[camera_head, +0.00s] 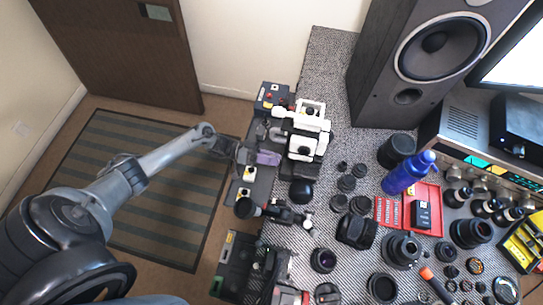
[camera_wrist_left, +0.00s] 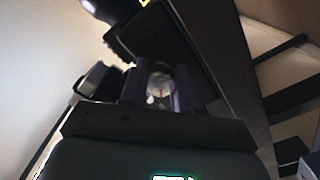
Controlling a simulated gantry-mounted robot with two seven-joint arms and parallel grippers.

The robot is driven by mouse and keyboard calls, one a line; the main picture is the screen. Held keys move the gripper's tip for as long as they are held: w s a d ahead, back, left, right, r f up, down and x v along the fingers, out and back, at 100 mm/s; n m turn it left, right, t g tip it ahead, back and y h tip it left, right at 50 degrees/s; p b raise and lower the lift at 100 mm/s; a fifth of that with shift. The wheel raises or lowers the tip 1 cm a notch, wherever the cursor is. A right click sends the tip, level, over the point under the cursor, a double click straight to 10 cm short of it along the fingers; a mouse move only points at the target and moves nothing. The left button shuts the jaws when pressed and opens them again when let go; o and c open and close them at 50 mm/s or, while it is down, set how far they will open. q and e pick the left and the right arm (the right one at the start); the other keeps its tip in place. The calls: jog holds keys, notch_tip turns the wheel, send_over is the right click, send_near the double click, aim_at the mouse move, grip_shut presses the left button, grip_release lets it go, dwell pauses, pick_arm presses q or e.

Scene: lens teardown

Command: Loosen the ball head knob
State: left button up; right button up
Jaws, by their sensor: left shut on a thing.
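My left arm reaches in from the left in the head view. Its gripper (camera_head: 268,158) is at the left edge of the work surface, beside the white and black equipment. In the left wrist view the two fingers (camera_wrist_left: 161,92) stand on either side of a small round, silvery piece, apparently the ball head knob (camera_wrist_left: 160,84), and are shut on it. The knob is hidden by the gripper in the head view, and the rest of the ball head is too dark to make out. My right gripper is not in view.
White and black equipment (camera_head: 309,118) stands just right of the gripper. A black device with a round end (camera_head: 246,207) lies nearer. Lenses, a blue bottle (camera_head: 408,174), a red tray (camera_head: 434,203) and a tall speaker (camera_head: 405,70) crowd the right. Striped mat (camera_head: 130,235) on the floor is clear.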

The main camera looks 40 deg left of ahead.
pick_arm(q)
jog(key=n, duration=0.3)
jog(key=shift+w+r+n+p, duration=0.1)
jog(key=shift+n+p, duration=0.2)
jog(key=shift+p, duration=0.1)
jog(key=shift+n, duration=1.3)
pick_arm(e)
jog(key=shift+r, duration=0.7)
pick_arm(q)
jog(key=shift+n, duration=0.3)
jog(key=o, duration=1.1)
jog(key=shift+c, duration=0.2)
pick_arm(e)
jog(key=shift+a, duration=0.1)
pick_arm(q)
jog(key=shift+a, duration=0.1)
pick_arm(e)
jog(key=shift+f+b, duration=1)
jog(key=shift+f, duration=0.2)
pick_arm(q)
jog(key=v, duration=1)
jog(key=shift+s+a, duration=0.2)
jog(key=shift+a, duration=0.15)
